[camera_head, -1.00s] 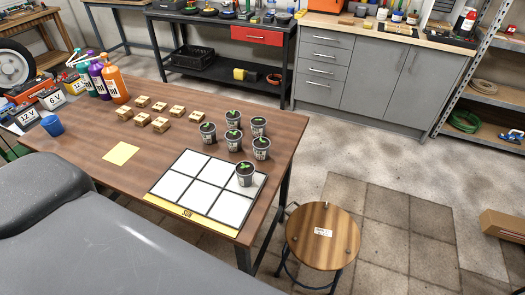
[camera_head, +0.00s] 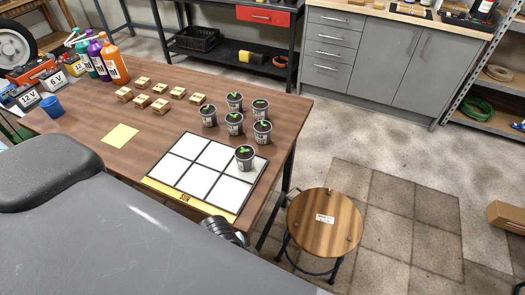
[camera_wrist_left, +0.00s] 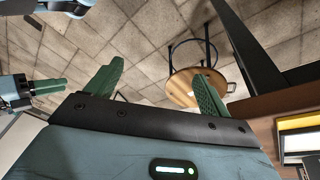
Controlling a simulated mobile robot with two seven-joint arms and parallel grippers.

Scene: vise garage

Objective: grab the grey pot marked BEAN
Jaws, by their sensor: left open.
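Several grey pots with green seedlings stand upright on the wooden table in the head view. One pot (camera_head: 245,160) stands on the far right cell of a white-celled grid (camera_head: 193,145) with a yellow strip marked SUN. Behind it are pots (camera_head: 262,133), (camera_head: 234,124), (camera_head: 208,117), (camera_head: 260,109) and (camera_head: 234,102). Their labels are too small to read, so I cannot tell which is BEAN. My left gripper (camera_wrist_left: 160,72) is open and empty in the left wrist view, beside the table edge. Another gripper's green finger (camera_wrist_left: 45,87), likely my right, shows at left.
A round wooden stool (camera_head: 324,222) stands right of the table (camera_head: 150,160). Small wooden blocks (camera_head: 160,106), a yellow note (camera_head: 121,136), a blue cup (camera_head: 52,106) and bottles (camera_head: 113,65) are on the table. A grey rounded surface fills the lower left.

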